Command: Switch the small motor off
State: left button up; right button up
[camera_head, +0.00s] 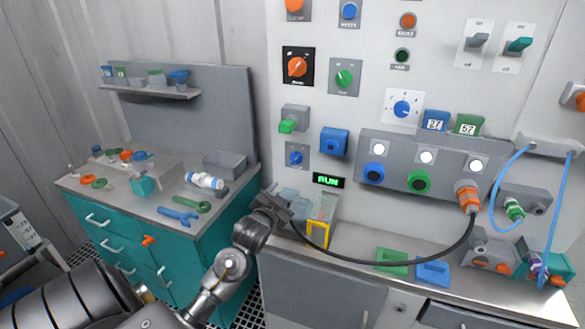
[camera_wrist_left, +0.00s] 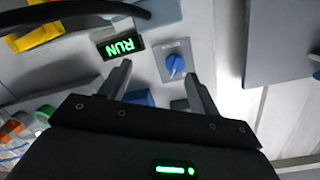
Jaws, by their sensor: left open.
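A small blue rotary knob on a grey plate (camera_head: 296,155) is on the wall panel. The same blue knob (camera_wrist_left: 176,65) shows in the left wrist view, near the right fingertip. A black display with green letters "RUN" (camera_head: 328,181) is lit below and right of the knob; it also shows in the left wrist view (camera_wrist_left: 124,47). My left gripper (camera_head: 274,204) is open and empty, below the knob in the head view. In the left wrist view its fingertips (camera_wrist_left: 157,72) are spread, with the knob partly between them and apart from them. Which part is the small motor is not clear.
A clear-and-grey unit with a yellow frame (camera_head: 319,232) stands on the counter below the display. A black cable (camera_head: 380,262) hangs in a loop across the counter. A blue switch box (camera_head: 333,141) sits right of the knob. A teal cabinet (camera_head: 215,232) stands left.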

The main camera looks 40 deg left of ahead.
aim_at(294, 162)
pick_arm(q)
jog(key=shift+t+y, duration=0.3)
jog(key=shift+t, duration=0.3)
jog(key=w+a+r, duration=0.1)
jog(key=w+a, duration=0.1)
jog(key=w, duration=0.2)
jog(key=w+a+r+p, duration=0.1)
jog(key=w+a, duration=0.1)
jog(key=w, duration=0.2)
jog(key=w+a+r+p, duration=0.1)
jog(key=w+a, duration=0.1)
jog(key=w, duration=0.1)
jog(key=shift+w+r, duration=0.25)
jog(key=shift+w, duration=0.15)
jog(key=c, duration=0.9)
jog(key=shift+p, duration=0.3)
jog(key=shift+c, duration=0.2)
